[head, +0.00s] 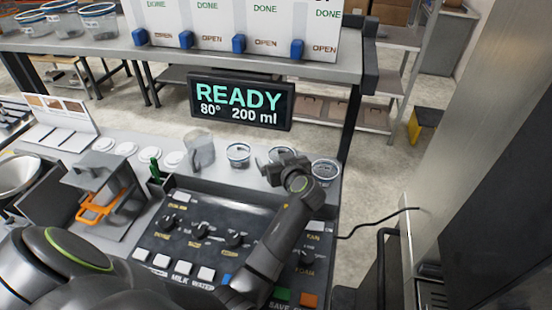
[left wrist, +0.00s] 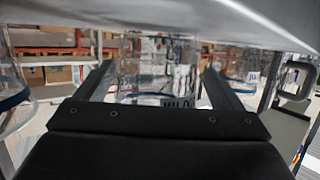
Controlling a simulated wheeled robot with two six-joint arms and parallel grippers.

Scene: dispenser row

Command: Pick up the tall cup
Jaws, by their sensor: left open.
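Several clear cups with dark blue rims stand on the counter in the head view. One cup (head: 238,153) is left of my left gripper (head: 285,162) and another cup (head: 325,170) is right of it. My left gripper hides most of the spot between them. In the left wrist view, which looks upside down, a clear cup (left wrist: 158,70) shows between the spread fingers of my left gripper (left wrist: 160,72). It seems free of both fingers; its depth between them is unclear. Which cup is tallest I cannot tell. My right gripper is not in view.
A clear pitcher (head: 200,150) stands left of the cups. A control panel (head: 215,232) with knobs lies in front. A hanging READY sign (head: 240,101) is behind the cups, below a shelf (head: 200,60). A dispenser with an orange part (head: 97,207) is at left.

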